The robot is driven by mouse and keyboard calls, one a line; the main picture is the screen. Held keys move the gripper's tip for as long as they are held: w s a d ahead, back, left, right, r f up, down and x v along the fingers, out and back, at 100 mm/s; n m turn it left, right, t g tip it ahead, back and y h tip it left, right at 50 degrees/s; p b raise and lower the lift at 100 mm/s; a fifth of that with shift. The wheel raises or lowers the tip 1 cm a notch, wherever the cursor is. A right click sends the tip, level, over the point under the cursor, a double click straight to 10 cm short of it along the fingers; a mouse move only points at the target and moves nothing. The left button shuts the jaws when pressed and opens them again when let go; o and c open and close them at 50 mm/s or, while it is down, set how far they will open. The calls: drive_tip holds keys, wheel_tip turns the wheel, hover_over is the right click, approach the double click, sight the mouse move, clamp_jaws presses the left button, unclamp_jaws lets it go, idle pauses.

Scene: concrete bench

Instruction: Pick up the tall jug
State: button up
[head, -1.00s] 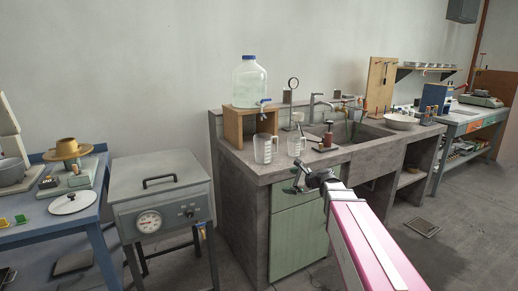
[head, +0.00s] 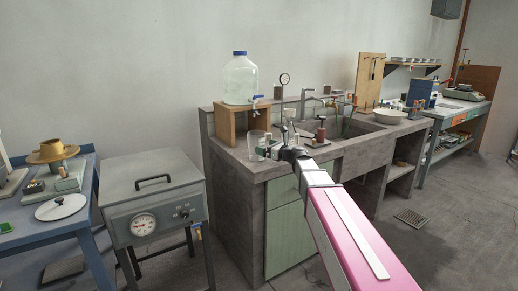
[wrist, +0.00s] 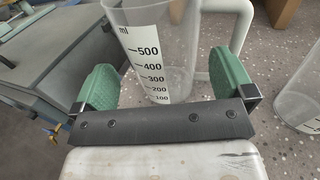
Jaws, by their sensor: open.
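The tall jug (head: 256,142) is clear, with ml markings, and stands upright on the concrete bench near its left front corner. In the wrist view the jug (wrist: 150,45) is between the two green finger pads, with a gap on each side and its handle on the right. My gripper (wrist: 165,82) is open around it. In the head view my gripper (head: 273,151) reaches the jug from the front and hides part of it. A second clear jug (wrist: 302,95) stands to the right in the wrist view. In the head view it is mostly hidden behind my gripper.
A large water bottle (head: 240,80) with a tap sits on a wooden stand (head: 227,125) behind the jug. A sink (head: 345,130) lies to the right. A grey heated box (head: 150,185) stands left of the bench (head: 236,205), below its top.

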drive_tip(key=x, duration=0.5)
drive_tip(key=shift+d, duration=0.15)
drive_tip(key=c, duration=0.7)
